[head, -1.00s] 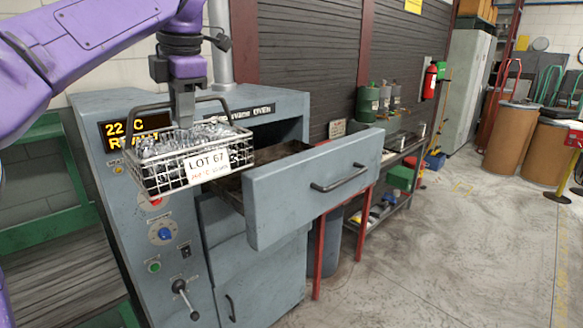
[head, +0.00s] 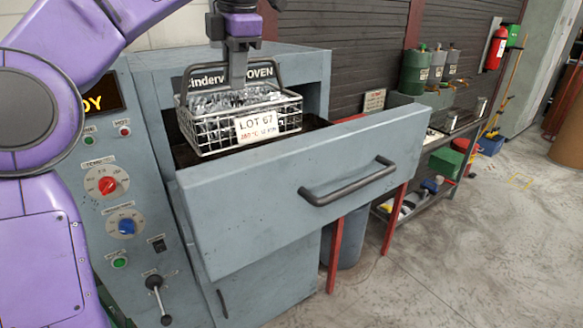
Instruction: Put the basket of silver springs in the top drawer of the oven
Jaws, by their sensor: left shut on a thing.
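The wire basket of silver springs (head: 222,128) hangs by its dark handle from my left gripper (head: 238,72), which is shut on that handle. A white "LOT 67" tag is on the basket's front. The basket is over the back left part of the open top drawer (head: 290,200), behind the drawer's front panel. Whether its bottom touches the drawer floor is hidden. The oven (head: 300,70) is a grey-blue cabinet with its top drawer pulled out towards me. My right gripper is not in view.
The oven's control panel with red (head: 106,185) and blue knobs and a lever (head: 155,288) is at the left. A red-legged stand and a low bench (head: 440,150) with canisters (head: 415,70) are at the right.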

